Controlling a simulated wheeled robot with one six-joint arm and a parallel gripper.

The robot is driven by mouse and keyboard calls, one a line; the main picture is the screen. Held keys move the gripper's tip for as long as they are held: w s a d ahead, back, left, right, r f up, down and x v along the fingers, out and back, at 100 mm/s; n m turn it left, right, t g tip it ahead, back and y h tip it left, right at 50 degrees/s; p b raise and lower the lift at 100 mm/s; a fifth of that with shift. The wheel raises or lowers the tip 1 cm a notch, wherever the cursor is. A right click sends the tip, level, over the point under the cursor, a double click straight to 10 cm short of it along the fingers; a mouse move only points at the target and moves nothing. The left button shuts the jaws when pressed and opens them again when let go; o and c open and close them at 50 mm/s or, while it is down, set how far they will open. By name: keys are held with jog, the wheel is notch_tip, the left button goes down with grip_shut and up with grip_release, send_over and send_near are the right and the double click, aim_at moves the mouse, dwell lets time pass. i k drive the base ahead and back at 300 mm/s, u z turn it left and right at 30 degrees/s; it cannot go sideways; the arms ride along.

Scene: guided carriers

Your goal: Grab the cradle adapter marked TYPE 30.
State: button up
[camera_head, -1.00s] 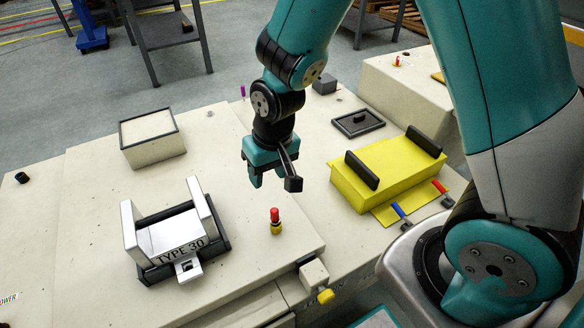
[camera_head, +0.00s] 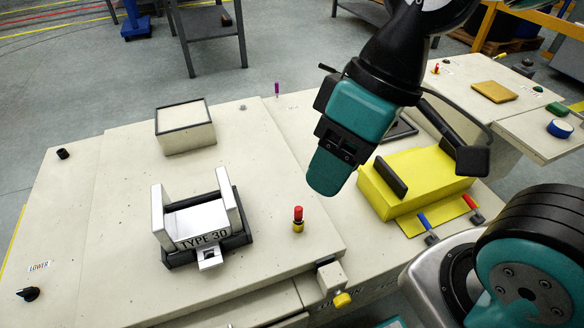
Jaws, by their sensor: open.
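The cradle adapter marked TYPE 30 (camera_head: 200,224) is a silver-white U-shaped piece with two upright side plates and a small tab at the front. It sits in a black frame (camera_head: 247,229) on the pale carrier top, left of centre. My gripper (camera_head: 395,165) is in the air to the right of the adapter, nearer the camera and above the yellow block. It is open, with a teal finger on the left and a dark finger on the right, and I see nothing between them. It does not touch the adapter.
A red-and-yellow button post (camera_head: 298,219) stands between adapter and gripper. A yellow block (camera_head: 425,182) with black handles lies at right, with blue and red levers in front. A pale box (camera_head: 184,128) stands behind the adapter. The carrier top around the adapter is mostly clear.

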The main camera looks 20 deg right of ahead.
aim_at(200, 224)
jog(key=z, duration=0.4)
jog(key=k, duration=0.95)
jog(key=u, duration=0.75)
jog(key=i, duration=1)
jog(key=u, duration=0.05)
